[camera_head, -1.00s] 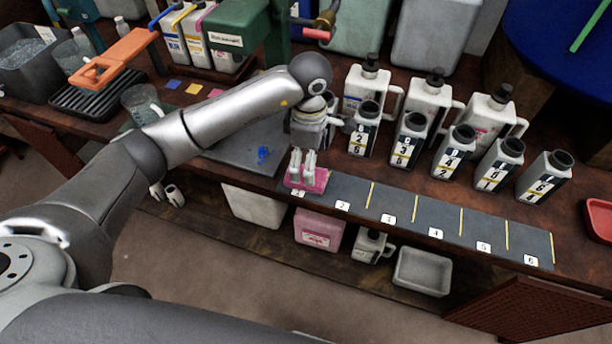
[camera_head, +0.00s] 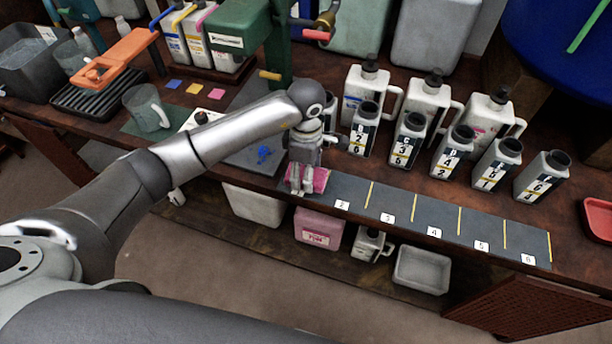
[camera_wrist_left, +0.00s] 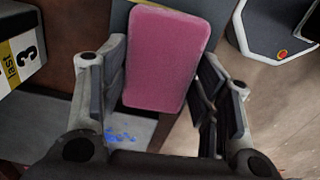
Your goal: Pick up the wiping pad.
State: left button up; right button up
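The wiping pad, a pink rounded block (camera_head: 321,180), lies at the left end of the dark numbered strip, at the bench's front edge. In the left wrist view the pad (camera_wrist_left: 166,58) fills the space between my fingers. My left gripper (camera_head: 303,190) points down over the pad and partly hides it in the head view. In the wrist view the left gripper (camera_wrist_left: 162,80) is open, with one finger on each side of the pad. The fingers look close to its edges; I cannot tell whether they touch. My right gripper is not in view.
Several numbered bottles (camera_head: 408,140) stand behind the strip (camera_head: 400,205), with larger white jugs (camera_head: 425,103) behind them. Blue bits (camera_head: 264,152) lie on a grey plate left of the pad. A glass mug (camera_head: 146,108) stands further left. Bins (camera_head: 421,270) sit on the shelf below.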

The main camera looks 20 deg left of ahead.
pick_arm(q)
jog(key=shift+c, duration=0.6)
jog(key=shift+r+p, duration=0.35)
jog(key=shift+r, duration=0.2)
notch_tip(320, 180, up, 3)
jog(key=shift+f+p, duration=0.2)
jog(key=shift+p, duration=0.45)
jog(key=s+d+r+p, duration=0.1)
jog(key=s+r+p, duration=0.7)
jog(key=s, duration=0.6)
jog(key=shift+r, duration=0.65)
jog(key=shift+o, duration=1.4)
jog(key=c, duration=0.3)
